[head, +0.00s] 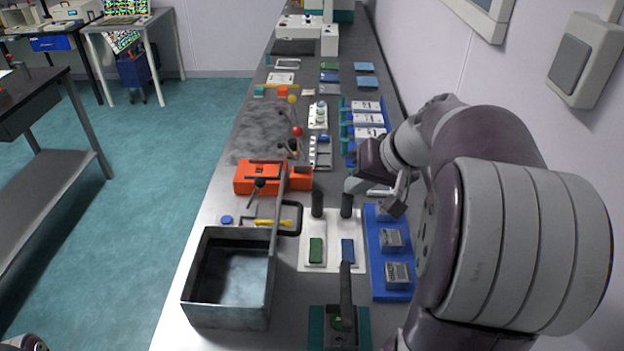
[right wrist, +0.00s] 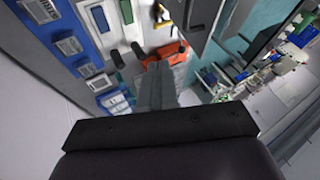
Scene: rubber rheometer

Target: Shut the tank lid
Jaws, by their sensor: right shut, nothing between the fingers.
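The grey metal tank (head: 188,299) stands open at the near left of the bench in the head view. Its inside shows pale and cloudy. The tank lid (head: 278,220) stands upright along the tank's right side, seen nearly edge-on. A dark handle (head: 299,212) sticks out from the lid's right face. My right gripper (head: 354,185) is to the right of the lid and its handle, apart from them, above the bench. It is shut and empty; its grey fingers also show in the right wrist view (right wrist: 157,84).
An orange block (head: 243,180) lies behind the tank. A white board (head: 331,259) with green and blue pieces and black posts is right of the lid, beside a blue rack (head: 378,262). A dark lever device (head: 343,314) stands at the near edge. The wall bounds the right.

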